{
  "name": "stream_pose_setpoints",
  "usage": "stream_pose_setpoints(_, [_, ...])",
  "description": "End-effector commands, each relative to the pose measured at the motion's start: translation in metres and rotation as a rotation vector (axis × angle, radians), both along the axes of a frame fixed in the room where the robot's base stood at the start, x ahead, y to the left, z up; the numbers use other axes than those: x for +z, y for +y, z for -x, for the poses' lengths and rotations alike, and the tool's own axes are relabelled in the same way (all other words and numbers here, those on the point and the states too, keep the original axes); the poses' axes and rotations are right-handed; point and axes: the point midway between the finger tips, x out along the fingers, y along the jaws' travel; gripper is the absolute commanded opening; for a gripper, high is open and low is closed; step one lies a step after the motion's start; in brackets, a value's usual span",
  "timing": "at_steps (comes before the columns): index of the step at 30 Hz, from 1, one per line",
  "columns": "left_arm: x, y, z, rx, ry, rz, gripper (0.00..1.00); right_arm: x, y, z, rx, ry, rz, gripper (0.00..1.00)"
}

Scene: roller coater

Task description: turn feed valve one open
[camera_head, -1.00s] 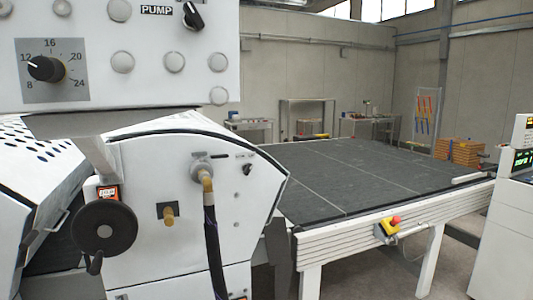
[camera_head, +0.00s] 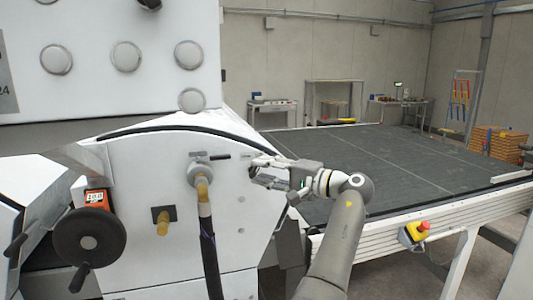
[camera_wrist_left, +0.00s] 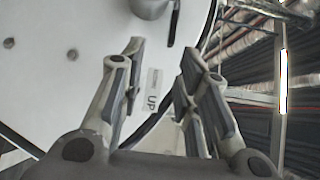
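No valve in view is clearly marked as feed valve one. On the white machine side panel (camera_head: 140,190) a grey fitting (camera_head: 203,170) carries a brass elbow and a dark hose (camera_head: 209,250). A short black bar (camera_head: 219,156) lies just right of the fitting. A brass outlet (camera_head: 163,214) sits lower left. My right gripper is not in view.
A black handwheel (camera_head: 90,238) with an orange counter (camera_head: 95,197) projects at the panel's left. A dark-topped conveyor table (camera_head: 370,155) with a red-and-yellow emergency stop (camera_head: 415,232) extends right.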

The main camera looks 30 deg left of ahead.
Motion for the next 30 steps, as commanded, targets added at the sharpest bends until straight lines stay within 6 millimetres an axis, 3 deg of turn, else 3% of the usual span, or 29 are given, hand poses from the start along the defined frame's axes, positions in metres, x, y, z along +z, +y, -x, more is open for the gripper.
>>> stream_pose_setpoints(3, [0.015, 0.002, 0.009, 0.036, -0.016, -0.005, 0.3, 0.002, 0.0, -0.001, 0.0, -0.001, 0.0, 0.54])
stream_pose_setpoints(7, [0.018, 0.015, 0.012, 0.04, -0.017, -0.005, 0.3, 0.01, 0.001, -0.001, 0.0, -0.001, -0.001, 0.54])
stream_pose_setpoints(21, [0.017, 0.095, 0.02, 0.036, -0.013, -0.006, 0.3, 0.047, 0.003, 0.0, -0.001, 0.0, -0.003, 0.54])
stream_pose_setpoints(30, [0.014, 0.107, 0.021, 0.034, -0.015, -0.007, 0.3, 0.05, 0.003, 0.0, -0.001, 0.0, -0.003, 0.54])
